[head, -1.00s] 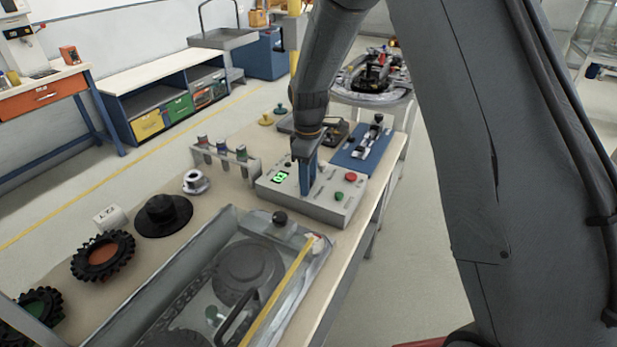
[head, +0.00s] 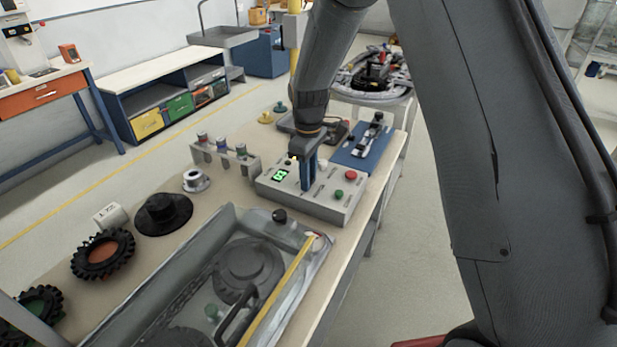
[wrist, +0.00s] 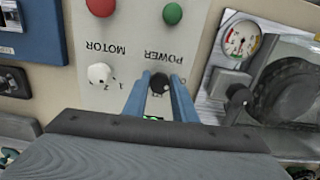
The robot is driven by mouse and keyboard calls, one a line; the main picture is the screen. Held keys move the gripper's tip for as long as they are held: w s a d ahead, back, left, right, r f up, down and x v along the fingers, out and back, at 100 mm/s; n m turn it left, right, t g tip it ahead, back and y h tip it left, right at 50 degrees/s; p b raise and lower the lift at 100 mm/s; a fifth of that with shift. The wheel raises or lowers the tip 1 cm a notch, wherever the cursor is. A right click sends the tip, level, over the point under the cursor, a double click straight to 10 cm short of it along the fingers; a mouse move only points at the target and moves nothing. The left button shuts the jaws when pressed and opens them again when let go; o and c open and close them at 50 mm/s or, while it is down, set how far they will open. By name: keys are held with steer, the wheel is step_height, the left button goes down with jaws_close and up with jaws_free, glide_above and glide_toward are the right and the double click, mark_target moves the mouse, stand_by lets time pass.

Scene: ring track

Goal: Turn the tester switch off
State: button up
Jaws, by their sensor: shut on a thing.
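The tester is a light grey box (head: 318,208) on the bench, with a lit green display (head: 281,176), a red button (head: 351,175) and a green button (head: 339,194). In the wrist view its panel (wrist: 128,38) appears upside down. A black knob (wrist: 160,83) sits under the POWER label and a white knob (wrist: 100,73) under the MOTOR label. My gripper (head: 306,186) reaches down onto the tester. In the wrist view its blue fingers (wrist: 160,88) stand on both sides of the black knob, shut on it. The knob's exact angle is hard to tell.
A grey tray (head: 225,262) with dark wheel parts lies close in front of the tester. A rack with small bottles (head: 225,155) stands to its left. A blue plate with a fixture (head: 364,145) lies behind. A black hat-shaped part (head: 163,213) and tyre (head: 103,254) sit farther left.

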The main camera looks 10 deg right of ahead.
steer(key=m, duration=1.2)
steer(key=shift+r+m, duration=0.1)
steer(key=shift+m, duration=2.1)
steer(key=o, duration=1)
steer(key=shift+o, duration=0.2)
steer(key=shift+r+b, duration=1.1)
steer(key=shift+r, duration=2.8)
